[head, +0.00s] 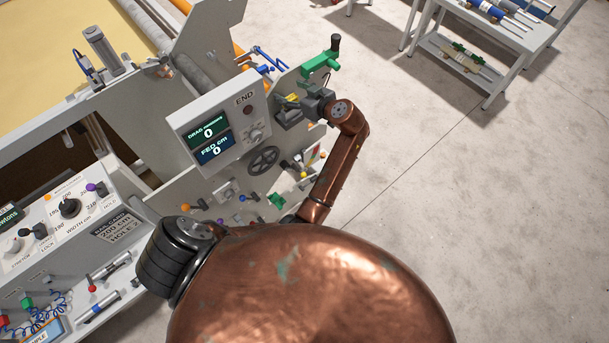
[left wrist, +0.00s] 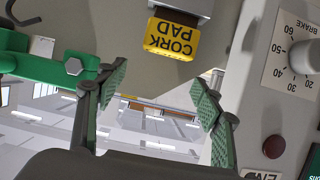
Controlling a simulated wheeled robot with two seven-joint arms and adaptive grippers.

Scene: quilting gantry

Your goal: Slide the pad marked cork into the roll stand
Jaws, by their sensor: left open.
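The cork pad (left wrist: 172,40) has a yellow label reading "CORK PAD", upside down in the left wrist view, below a grey block. In the head view its yellow (head: 292,98) shows small beside my gripper. A pale grey plate (left wrist: 120,30), seemingly part of the roll stand, lies behind it. My left gripper (left wrist: 160,95) is open, its green-padded fingers spread to either side below the label, with nothing between them. In the head view the left gripper (head: 290,113) is at the stand's right end, partly hidden by its own wrist. My right gripper is not in view.
A control box (head: 218,125) with displays and a handwheel (head: 263,160) are close by. The floor at right is clear up to a grey bench (head: 490,50).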

